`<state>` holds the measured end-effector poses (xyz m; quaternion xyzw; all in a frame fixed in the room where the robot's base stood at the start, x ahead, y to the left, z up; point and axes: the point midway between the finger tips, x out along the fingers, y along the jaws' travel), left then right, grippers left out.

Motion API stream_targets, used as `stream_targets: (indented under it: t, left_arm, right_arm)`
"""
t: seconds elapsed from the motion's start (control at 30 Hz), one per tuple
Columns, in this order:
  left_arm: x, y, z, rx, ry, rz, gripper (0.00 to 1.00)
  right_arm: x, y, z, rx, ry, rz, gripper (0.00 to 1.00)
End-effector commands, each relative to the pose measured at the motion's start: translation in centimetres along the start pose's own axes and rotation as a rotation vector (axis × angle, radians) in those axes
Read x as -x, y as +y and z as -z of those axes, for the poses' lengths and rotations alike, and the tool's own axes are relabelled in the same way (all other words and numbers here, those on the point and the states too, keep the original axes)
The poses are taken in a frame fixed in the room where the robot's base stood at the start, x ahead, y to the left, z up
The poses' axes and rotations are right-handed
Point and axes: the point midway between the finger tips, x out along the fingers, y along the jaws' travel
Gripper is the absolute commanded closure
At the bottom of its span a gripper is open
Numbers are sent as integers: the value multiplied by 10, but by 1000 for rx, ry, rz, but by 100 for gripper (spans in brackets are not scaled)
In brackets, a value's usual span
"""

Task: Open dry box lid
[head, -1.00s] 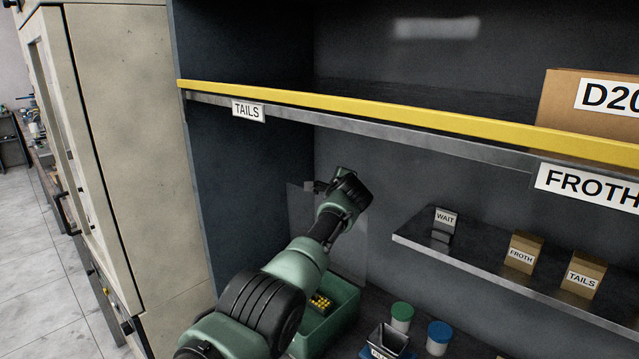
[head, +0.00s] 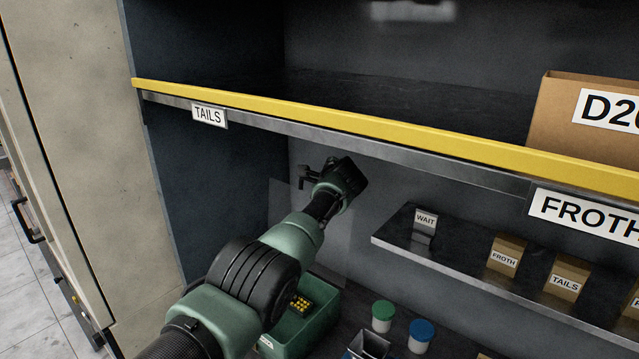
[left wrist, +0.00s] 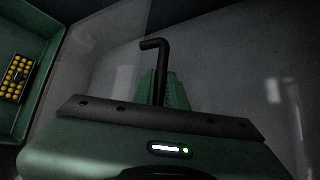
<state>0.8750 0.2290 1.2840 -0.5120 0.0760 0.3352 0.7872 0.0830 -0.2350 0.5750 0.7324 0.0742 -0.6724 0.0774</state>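The dry box is an open-topped green box (head: 325,312) on the bench under the shelf, with a patch of yellow beads (head: 299,304) inside. Its clear lid (head: 281,208) stands raised, steeply tilted, behind my left arm; the arm hides part of it. My left gripper (head: 308,173) is high at the lid, above the box. In the left wrist view, a black bent handle (left wrist: 152,46) lies between the close-set green ridged fingers (left wrist: 163,90), which look shut on it. The green box (left wrist: 42,88) shows there at the left. My right gripper is not in view.
A yellow-edged shelf (head: 330,122) runs above my left arm. A small metal shelf (head: 460,262) at the right carries WAIT, FROTH and TAILS blocks. Jars with green (head: 383,309) and blue (head: 421,329) caps and a metal hopper (head: 370,343) stand right of the box.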

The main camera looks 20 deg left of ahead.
Motion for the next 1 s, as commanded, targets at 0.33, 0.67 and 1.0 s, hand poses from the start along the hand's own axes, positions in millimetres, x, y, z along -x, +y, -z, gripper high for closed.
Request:
stream_targets:
  t: [0.33,0.67,1.0]
  left_arm:
    - [-1,2,0,-1,-1,-4,66]
    - [10,0,2,1,-1,0,66]
    - [41,2,1,2,-1,3,66]
  right_arm:
    - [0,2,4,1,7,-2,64]
    - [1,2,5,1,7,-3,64]
    - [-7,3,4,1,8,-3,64]
